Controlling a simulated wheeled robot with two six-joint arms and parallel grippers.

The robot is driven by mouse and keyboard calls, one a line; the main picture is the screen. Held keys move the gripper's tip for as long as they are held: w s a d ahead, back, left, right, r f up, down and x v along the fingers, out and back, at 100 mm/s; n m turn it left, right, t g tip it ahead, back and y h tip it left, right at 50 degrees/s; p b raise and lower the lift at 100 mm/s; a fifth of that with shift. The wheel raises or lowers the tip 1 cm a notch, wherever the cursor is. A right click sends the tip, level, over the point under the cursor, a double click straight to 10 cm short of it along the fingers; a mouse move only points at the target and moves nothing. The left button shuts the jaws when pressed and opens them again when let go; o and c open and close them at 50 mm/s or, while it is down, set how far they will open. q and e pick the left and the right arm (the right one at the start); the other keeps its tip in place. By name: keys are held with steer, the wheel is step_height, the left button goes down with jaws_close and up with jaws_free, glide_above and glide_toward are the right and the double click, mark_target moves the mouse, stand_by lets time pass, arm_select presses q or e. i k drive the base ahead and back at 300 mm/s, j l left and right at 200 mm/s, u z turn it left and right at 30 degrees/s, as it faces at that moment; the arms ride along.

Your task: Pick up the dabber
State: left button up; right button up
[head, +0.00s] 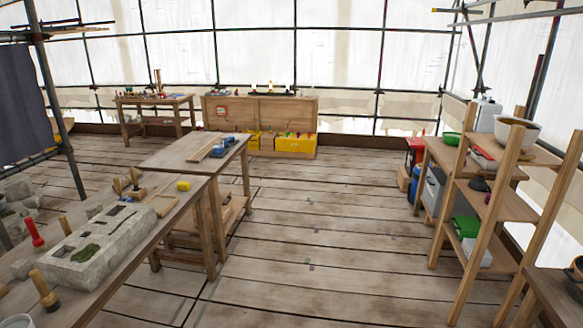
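I cannot tell for sure which object is the dabber. One candidate is a short tool (45,291) with a light wooden handle and a dark lower end, standing tilted at the near left edge of the workbench (150,240). A red-handled tool (34,232) stands further back at the far left. Small upright wooden-handled pieces (135,181) stand near the bench's far end. A pale carved stone block (100,247) lies on the bench. Neither of my grippers is in view.
A second table (170,152) with a board and blue items stands beyond the bench. A wooden shelf (480,220) with bowls and boxes stands at right. A cabinet (260,112) with yellow bins stands at the back. The plank floor (330,240) between is clear.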

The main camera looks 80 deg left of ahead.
mark_target(135, 182)
steer(key=k+j+u, duration=0.15)
steer(key=u, duration=1.8)
steer(key=j+u, duration=0.55)
steer(key=u, duration=0.25)
steer(key=i+j+u, duration=0.15)
steer(key=u, duration=0.3)
steer(key=i+j+u, duration=0.15)
steer(key=i+j, duration=0.15)
steer(key=j, duration=0.25)
steer(key=i+j+u, duration=0.2)
steer(key=i+j, duration=0.15)
steer(key=j, duration=0.15)
steer(key=k+l+u, duration=0.15)
steer(key=u, duration=0.3)
steer(key=k+l+u, duration=0.1)
steer(key=u, duration=0.4)
steer(key=i+j+u, duration=0.1)
steer(key=i+u, duration=0.2)
steer(key=k+z, duration=0.15)
